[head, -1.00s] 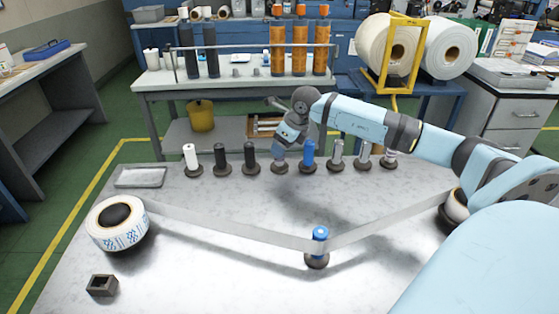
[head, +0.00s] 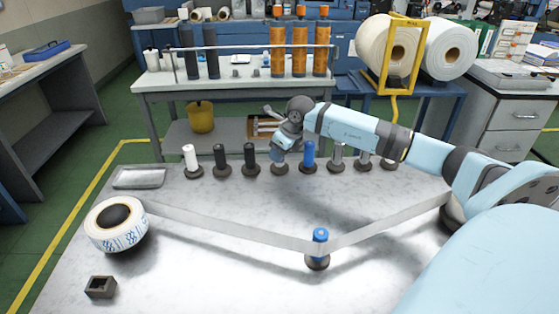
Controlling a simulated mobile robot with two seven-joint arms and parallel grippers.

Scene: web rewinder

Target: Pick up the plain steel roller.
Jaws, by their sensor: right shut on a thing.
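A row of upright rollers on dark round bases stands along the back of the grey table. From the left it has a white roller (head: 190,157), two black rollers (head: 219,157), a roller mostly hidden by my right gripper, a blue roller (head: 309,155), then metallic grey rollers (head: 337,156). My right gripper (head: 279,156) points down over the place between the second black roller and the blue one. It is shut on the roller there, whose dark base (head: 280,169) shows below. That roller's surface is too hidden to tell its finish. My left gripper is not in view.
A grey web runs from a printed roll (head: 118,226) at left around a blue-topped post (head: 319,246) to the right, in front of the row. A metal tray (head: 139,177) and a small dark block (head: 100,287) lie at left. My right arm covers the right side.

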